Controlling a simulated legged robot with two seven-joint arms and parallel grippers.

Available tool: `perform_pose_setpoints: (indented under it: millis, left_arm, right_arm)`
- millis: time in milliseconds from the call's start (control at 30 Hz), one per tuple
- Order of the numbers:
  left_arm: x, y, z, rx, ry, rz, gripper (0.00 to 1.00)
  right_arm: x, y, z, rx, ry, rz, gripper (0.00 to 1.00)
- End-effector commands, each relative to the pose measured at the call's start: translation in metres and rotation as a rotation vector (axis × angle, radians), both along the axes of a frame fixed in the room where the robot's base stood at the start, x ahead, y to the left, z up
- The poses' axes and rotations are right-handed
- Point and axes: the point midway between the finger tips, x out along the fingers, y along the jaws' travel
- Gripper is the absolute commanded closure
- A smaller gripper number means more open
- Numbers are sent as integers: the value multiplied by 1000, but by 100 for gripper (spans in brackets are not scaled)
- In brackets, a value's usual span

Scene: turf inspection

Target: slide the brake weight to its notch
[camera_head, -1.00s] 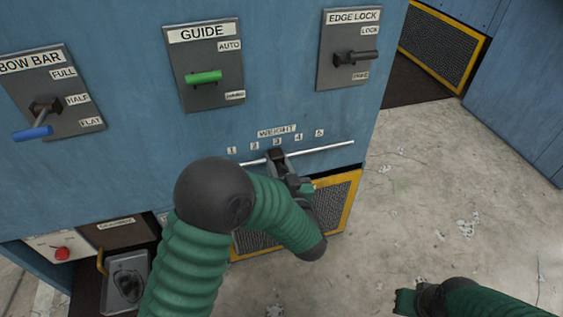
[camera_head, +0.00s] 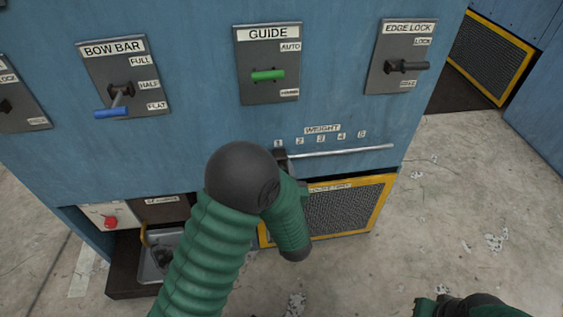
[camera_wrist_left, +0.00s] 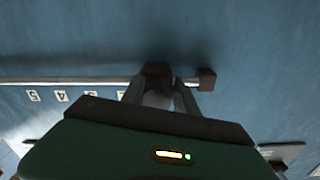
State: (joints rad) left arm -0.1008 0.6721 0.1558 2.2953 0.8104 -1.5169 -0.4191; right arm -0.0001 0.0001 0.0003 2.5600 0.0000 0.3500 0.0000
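The brake weight, a small dark block (camera_wrist_left: 157,70), sits on a thin metal rail (camera_head: 345,152) under the WEIGHT label and the numbers 1 to 5. It is at the rail's left end, by number 1, mostly hidden by my left arm in the head view. In the left wrist view my left gripper (camera_wrist_left: 158,93) has a finger on each side of the weight and appears shut on it. A brown end block (camera_wrist_left: 207,79) on the rail is close beside it. My right gripper (camera_head: 424,307) is partly visible at the bottom edge; its fingers cannot be made out.
Above the rail are panels BOW BAR (camera_head: 125,75) with a blue-handled lever, GUIDE (camera_head: 268,65) with a green handle, and EDGE LOCK (camera_head: 402,58). Below are a yellow-framed mesh grille (camera_head: 345,212), a red button (camera_head: 110,222) and a metal tray (camera_head: 160,262). Concrete floor lies open at right.

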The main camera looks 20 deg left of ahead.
Motion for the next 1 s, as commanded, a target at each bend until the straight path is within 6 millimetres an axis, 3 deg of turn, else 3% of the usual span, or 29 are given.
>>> perform_pose_setpoints:
  millis: [133,533,1000]
  left_arm:
    - [0,2,-1,2,2,5,50]
    - [-8,-6,2,2,3,2,50]
    - [-113,-78,2,5,8,-2,50]
  right_arm:
    - [0,0,0,0,0,0,100]
    - [0,0,6,0,0,0,100]
    - [0,0,46,0,0,0,100]
